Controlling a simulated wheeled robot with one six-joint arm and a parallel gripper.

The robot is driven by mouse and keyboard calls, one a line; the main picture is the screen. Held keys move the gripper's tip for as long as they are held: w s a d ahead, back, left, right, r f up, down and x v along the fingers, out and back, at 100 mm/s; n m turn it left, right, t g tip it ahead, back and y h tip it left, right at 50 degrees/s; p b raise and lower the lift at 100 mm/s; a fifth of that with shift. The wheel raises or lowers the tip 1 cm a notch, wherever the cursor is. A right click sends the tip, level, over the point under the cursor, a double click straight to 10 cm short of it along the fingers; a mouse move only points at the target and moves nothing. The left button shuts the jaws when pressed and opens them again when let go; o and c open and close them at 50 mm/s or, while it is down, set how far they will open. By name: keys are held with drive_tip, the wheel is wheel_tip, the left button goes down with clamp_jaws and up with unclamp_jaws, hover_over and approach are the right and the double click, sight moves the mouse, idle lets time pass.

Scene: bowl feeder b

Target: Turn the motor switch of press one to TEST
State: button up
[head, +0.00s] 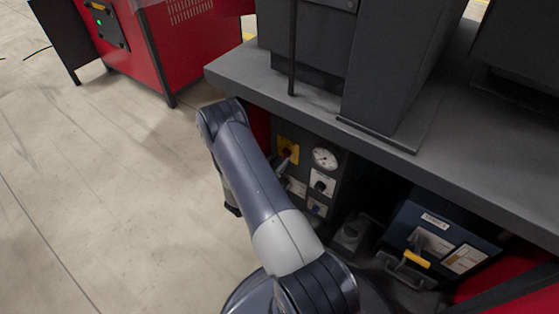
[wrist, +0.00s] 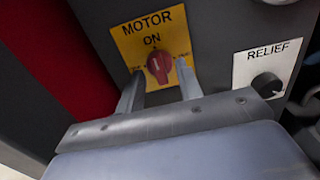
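The motor switch is a red round knob (wrist: 159,66) on a yellow plate (wrist: 130,40) marked MOTOR, with ON above the knob. A pale mark on the knob appears to point up toward ON. The side labels are too small or covered to read. In the head view the yellow plate (head: 289,145) sits at the upper left of the dark panel under the table. My gripper (wrist: 160,70) is open, with one finger on each side of the knob and visible gaps. Whether the tips reach past the knob's face I cannot tell.
A white RELIEF plate with a black knob (wrist: 267,85) is right of the switch. A round gauge (head: 325,158) and a lower blue-marked plate (head: 316,207) share the panel. The grey tabletop (head: 450,165) overhangs it. A blue box (head: 440,235) stands right.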

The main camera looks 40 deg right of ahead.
drive_tip(key=shift+w+d, duration=0.3)
drive_tip(key=shift+d, duration=0.25)
clamp_jaws()
